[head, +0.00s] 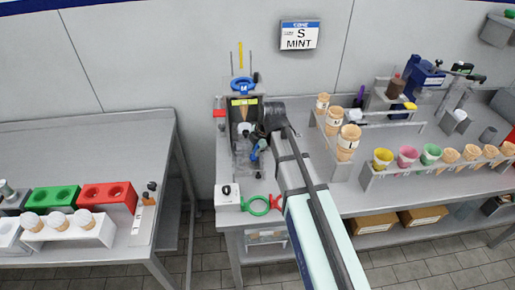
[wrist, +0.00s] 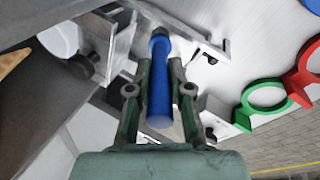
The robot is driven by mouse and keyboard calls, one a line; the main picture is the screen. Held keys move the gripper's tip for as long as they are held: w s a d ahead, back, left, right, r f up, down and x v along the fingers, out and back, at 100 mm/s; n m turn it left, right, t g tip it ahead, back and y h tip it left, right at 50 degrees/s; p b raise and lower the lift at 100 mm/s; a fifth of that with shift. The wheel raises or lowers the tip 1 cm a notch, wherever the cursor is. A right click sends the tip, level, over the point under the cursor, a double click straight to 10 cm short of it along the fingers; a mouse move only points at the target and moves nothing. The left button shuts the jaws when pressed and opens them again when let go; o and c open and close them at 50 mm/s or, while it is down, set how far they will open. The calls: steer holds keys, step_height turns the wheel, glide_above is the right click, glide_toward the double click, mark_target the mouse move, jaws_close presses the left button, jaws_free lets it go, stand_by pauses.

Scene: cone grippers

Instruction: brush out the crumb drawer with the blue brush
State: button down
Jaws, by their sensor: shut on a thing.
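The blue brush (wrist: 160,95) is between the two fingers of my gripper (wrist: 161,72) in the wrist view. Its round blue handle points toward the camera, and its dark far end lies beside metal parts. My gripper is shut on the handle. In the head view a bit of blue (head: 255,154) shows at the end of my arm, in front of the cone machine (head: 244,107). I cannot make out the crumb drawer for sure; grey metal walls (wrist: 205,42) stand close to the brush's far end. The bristles are not clearly seen.
A green ring (head: 257,206) and a red ring (head: 277,203) lie at the bench's front edge, right of a white box (head: 228,197). Cone racks (head: 368,181) stand to the right of my arm. A gap separates this bench from the left table (head: 90,150).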

steer(key=shift+a, duration=2.05)
steer(key=shift+d+r, duration=0.1)
steer(key=shift+d, duration=2.3)
steer(key=shift+s+a, duration=0.75)
steer(key=shift+a, duration=1.6)
steer(key=shift+w+d, duration=0.2)
steer(key=shift+d, duration=2.2)
steer(key=shift+r+p, duration=1.6)
steer(key=shift+r, duration=1.35)
